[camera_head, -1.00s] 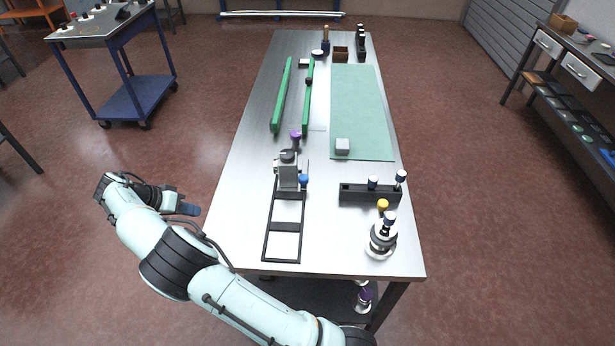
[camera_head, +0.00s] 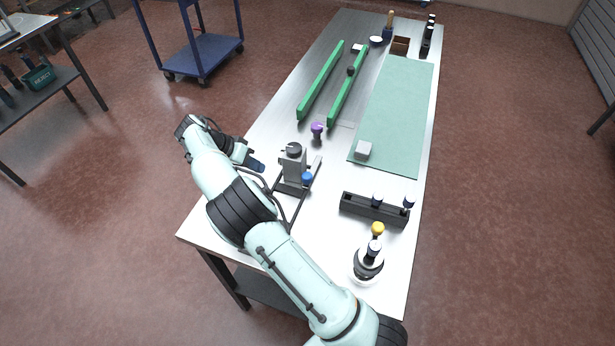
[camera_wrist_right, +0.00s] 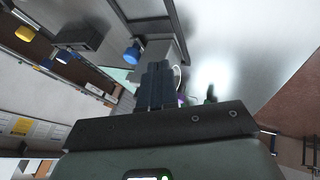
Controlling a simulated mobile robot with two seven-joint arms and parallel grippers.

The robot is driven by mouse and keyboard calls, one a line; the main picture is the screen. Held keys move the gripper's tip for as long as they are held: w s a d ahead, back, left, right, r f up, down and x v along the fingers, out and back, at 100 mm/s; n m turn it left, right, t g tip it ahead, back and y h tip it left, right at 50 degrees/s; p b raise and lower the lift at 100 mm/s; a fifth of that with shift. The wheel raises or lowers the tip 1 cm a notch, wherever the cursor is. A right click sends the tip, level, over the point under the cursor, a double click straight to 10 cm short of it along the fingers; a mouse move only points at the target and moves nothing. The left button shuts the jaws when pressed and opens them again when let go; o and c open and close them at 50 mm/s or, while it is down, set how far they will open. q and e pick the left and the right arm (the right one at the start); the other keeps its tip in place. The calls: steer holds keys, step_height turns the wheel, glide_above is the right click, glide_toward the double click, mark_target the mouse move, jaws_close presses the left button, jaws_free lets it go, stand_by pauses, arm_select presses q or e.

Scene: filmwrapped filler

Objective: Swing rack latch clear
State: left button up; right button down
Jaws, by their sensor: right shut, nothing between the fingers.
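A black ladder-like frame (camera_head: 286,201) lies on the table's near left part, partly hidden by my right arm. At its far end stands a grey block device (camera_head: 293,167) with a dark round top and a blue knob (camera_head: 307,178). Which part is the latch I cannot tell. My right gripper (camera_head: 260,166) is shut and empty, just left of the grey device, with a gap in the picture. In the right wrist view, its dark fingers (camera_wrist_right: 157,84) are together; the blue knob (camera_wrist_right: 133,54) and frame bar (camera_wrist_right: 171,17) show beyond. My left gripper is out of view.
A purple-topped knob (camera_head: 317,129) stands behind the device, before two green rails (camera_head: 322,80). To the right are a black holder (camera_head: 373,209) with blue-capped pieces, a yellow knob (camera_head: 378,228) and a green mat (camera_head: 398,115) with a grey block (camera_head: 363,150).

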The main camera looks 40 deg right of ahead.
steer(key=shift+d, duration=0.2)
steer(key=shift+a, duration=0.1)
glide_toward(292, 189)
steer(key=d+f, duration=0.2)
steer(key=w+d+f, duration=0.1)
steer(key=f, duration=0.1)
steer(key=shift+d, duration=0.4)
steer(key=s, duration=0.1)
steer(key=s+d, duration=0.1)
steer(key=shift+s+d+f, duration=0.1)
steer(key=shift+s+d, duration=0.4)
steer(key=shift+s, duration=0.2)
